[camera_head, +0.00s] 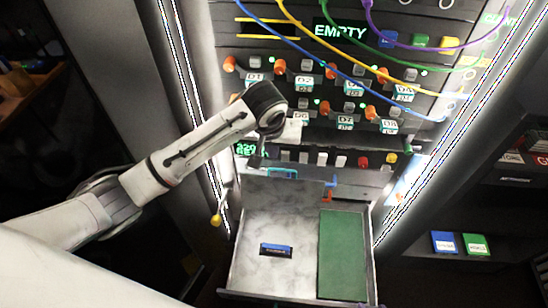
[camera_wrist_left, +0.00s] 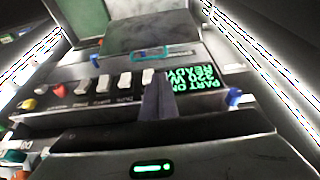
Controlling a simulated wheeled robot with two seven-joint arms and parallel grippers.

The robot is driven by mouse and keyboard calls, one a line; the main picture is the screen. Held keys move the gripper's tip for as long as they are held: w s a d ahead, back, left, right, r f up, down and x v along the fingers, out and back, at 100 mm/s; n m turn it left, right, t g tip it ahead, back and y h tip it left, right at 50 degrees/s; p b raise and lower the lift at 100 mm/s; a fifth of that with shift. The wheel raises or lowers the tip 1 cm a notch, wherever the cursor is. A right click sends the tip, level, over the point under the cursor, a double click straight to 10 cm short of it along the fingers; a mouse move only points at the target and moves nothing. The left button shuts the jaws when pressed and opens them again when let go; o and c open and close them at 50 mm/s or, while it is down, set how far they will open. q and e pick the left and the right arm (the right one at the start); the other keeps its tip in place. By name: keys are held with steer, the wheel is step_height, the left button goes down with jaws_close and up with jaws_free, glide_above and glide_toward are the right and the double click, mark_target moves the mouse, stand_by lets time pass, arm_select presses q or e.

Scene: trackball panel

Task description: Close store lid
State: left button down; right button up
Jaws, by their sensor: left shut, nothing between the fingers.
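A dark grey panel with a teal handle, which looks like the store lid (camera_head: 283,188), stands at the back of the open tray (camera_head: 240,262) in the head view. It also shows at the top of the left wrist view (camera_wrist_left: 150,32), the handle along its near edge. I cannot tell its exact angle. My left gripper (camera_wrist_left: 157,98) is shut and empty, its dark fingers over the switch row beside the green readout, apart from the handle in the picture. My right gripper is not in view.
In the tray lie a blue module (camera_head: 276,250) and a green pad (camera_head: 342,255). The panel above carries orange knobs, switches and coloured cables (camera_head: 340,62). A yellow-tipped lever (camera_head: 216,219) is left of the tray. A shelf with blue and green boxes (camera_head: 444,242) is at right.

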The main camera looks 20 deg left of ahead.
arm_select(q)
steer(key=b+x, duration=0.1)
steer(key=x, duration=0.9)
steer(key=shift+a+r+b, duration=0.1)
steer(key=shift+b, duration=0.25)
